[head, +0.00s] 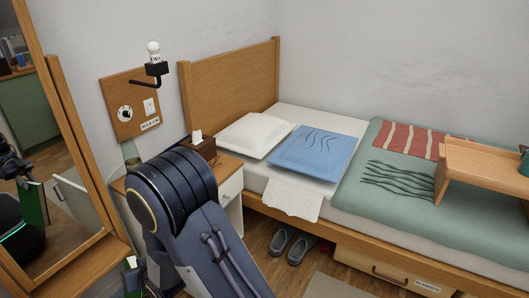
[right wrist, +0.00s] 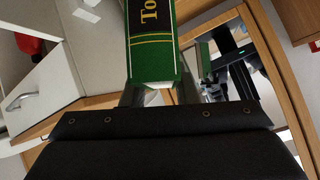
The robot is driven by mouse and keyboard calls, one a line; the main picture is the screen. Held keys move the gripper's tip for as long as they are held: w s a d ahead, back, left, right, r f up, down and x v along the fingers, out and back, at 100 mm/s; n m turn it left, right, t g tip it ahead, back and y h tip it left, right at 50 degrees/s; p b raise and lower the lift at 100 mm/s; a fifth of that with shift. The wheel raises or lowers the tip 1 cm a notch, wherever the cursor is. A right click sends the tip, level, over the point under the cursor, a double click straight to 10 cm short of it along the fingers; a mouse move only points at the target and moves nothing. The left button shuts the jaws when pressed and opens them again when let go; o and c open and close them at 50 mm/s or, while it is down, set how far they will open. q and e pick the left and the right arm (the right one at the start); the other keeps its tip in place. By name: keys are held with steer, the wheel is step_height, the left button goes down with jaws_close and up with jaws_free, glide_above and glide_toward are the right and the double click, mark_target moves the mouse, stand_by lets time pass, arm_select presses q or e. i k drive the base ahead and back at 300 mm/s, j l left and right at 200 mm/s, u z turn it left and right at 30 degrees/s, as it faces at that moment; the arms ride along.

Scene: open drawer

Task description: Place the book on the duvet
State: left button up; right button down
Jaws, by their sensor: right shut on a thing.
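The green book (right wrist: 155,62) with gold lettering on a black label is in the right wrist view, at the top middle. My right gripper (right wrist: 160,95) is shut on it, with a finger on each side. In the head view the gripper is low at the left, mostly hidden behind my arm, and the book there is hardly visible. The mirror reflects the green book. The green duvet (head: 350,190) lies over the right part of the bed, well to the right of my right arm. My left gripper is not in view.
A wooden bed tray (head: 487,160) stands on the duvet's right side. A blue cushion (head: 312,151) and a white pillow (head: 254,135) lie toward the headboard. A white-drawer nightstand (head: 231,187) is beside my arm. The mirror (head: 62,130) stands at the left. The duvet's left part is clear.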

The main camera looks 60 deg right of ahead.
mark_target(410, 186)
steer(key=z, duration=1.1)
steer(key=l+z, duration=0.25)
steer(key=z, duration=0.15)
steer(key=i+l, duration=0.15)
steer(key=l, duration=0.25)
steer(key=i+l, duration=0.2)
steer(key=l, duration=0.2)
steer(key=i+l, duration=0.15)
steer(key=l, duration=0.25)
